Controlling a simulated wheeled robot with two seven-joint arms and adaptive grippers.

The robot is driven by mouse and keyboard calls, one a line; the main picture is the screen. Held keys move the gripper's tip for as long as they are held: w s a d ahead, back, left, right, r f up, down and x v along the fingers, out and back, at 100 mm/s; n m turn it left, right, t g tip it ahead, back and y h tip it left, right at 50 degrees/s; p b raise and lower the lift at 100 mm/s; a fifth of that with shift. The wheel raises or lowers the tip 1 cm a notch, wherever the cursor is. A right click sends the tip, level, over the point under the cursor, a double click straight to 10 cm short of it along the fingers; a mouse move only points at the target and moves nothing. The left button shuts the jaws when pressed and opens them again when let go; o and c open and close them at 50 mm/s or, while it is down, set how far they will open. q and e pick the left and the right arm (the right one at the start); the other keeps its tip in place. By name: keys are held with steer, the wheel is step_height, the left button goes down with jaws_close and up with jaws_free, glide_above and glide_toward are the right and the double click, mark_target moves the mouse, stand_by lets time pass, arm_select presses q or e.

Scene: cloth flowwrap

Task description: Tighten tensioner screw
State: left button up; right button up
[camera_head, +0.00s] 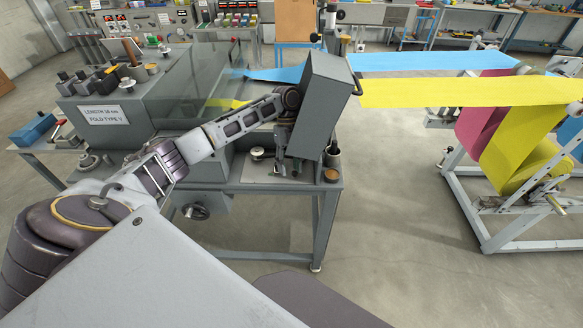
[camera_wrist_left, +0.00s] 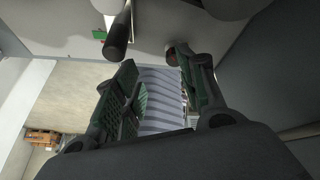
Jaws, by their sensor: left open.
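My left gripper (camera_head: 283,160) is beside the grey upright housing (camera_head: 318,105), low over the small steel table (camera_head: 240,176). Its fingers are partly hidden by the housing in the head view. In the left wrist view the same gripper (camera_wrist_left: 158,75) is open, its two green-padded fingers apart with striped grey surface showing between and beyond them. A dark rod with a rounded end (camera_wrist_left: 118,38) hangs close to the left finger. A dark rounded part (camera_wrist_left: 176,50) is near the right fingertip. I cannot tell which part is the tensioner screw. My right gripper is out of view.
Blue cloth (camera_head: 430,61) and yellow cloth (camera_head: 450,92) run right to a roll stand (camera_head: 490,235). A handwheel (camera_head: 195,211) sits below the table. The floor at centre right is clear.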

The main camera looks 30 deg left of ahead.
arm_select(q)
steer(key=w+a+r+n+t+h+b, duration=0.1)
steer(key=a+r+n+t+b, duration=0.15)
steer(key=r, duration=0.25)
steer(key=w+a+r+n+t+b, duration=0.1)
steer(key=a+r+n+b, duration=0.15)
steer(key=r, duration=0.25)
steer(key=n, duration=0.1)
glide_toward(295, 174)
steer(key=x, duration=0.6)
steer(key=shift+w+a+b, duration=0.2)
steer(key=shift+a+b, duration=0.1)
steer(key=shift+b, duration=0.1)
steer(key=shift+x, duration=0.9)
steer(key=shift+f, duration=0.2)
steer(key=c, duration=0.8)
jaws_close()
steer(key=shift+d, duration=0.1)
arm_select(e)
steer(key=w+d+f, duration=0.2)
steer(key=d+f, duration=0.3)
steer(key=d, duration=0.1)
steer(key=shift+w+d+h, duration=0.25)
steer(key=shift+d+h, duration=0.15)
